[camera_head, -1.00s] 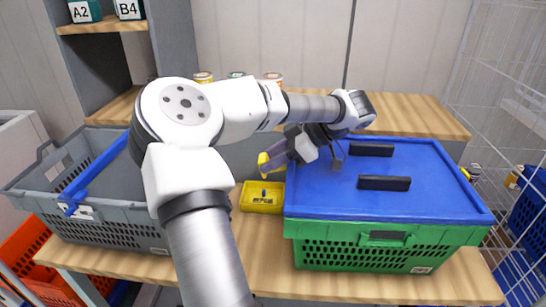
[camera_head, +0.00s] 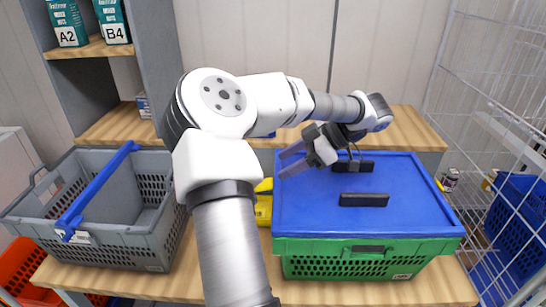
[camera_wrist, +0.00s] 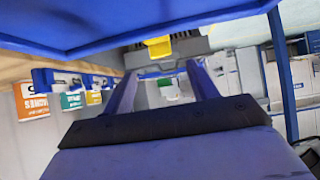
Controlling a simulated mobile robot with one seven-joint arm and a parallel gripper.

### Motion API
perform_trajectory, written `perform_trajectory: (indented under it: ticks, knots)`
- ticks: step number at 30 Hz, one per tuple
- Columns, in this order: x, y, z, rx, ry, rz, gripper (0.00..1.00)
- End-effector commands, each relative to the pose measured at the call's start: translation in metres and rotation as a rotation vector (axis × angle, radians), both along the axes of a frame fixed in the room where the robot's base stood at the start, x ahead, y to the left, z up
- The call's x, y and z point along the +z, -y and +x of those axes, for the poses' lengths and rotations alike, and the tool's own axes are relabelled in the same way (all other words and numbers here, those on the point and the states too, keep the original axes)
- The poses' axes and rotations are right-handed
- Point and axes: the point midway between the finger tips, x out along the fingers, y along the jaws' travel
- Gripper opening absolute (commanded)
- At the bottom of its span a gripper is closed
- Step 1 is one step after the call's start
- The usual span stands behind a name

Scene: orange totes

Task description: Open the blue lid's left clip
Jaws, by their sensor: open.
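The blue lid (camera_head: 415,200) lies flat on the green crate (camera_head: 330,246) on the wooden bench, with two black bars on its top. My gripper (camera_head: 281,163) is over the lid's back left part, fingers pointing left at about the left edge. In the wrist view, my two fingers (camera_wrist: 162,70) stand apart with nothing between them. A blue panel, likely the lid (camera_wrist: 120,25), fills the top of that view. The left clip cannot be made out in either view.
A grey crate (camera_head: 118,243) with a blue bar across it stands left. Yellow items (camera_head: 263,210) sit between the crates. A wire rack (camera_head: 490,130) stands right.

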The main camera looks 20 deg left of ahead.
Motion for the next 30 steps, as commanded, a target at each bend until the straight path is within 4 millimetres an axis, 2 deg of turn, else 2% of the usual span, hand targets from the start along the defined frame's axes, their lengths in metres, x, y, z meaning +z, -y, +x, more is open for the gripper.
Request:
perform_trajectory:
  ticks: [1,9,24,26,29,30]
  knots:
    - [0.013,0.008,0.003,-0.003,0.001,0.001,0.58]
    - [0.03,0.034,0.01,0.0,0.0,0.0,0.58]
    - [0.031,0.043,0.012,-0.001,0.002,-0.007,0.58]
    - [0.032,0.054,0.012,-0.009,0.009,-0.032,0.58]
    - [0.038,0.099,0.011,-0.036,0.027,-0.137,0.58]
    - [0.043,0.126,0.008,-0.051,0.035,-0.201,0.58]
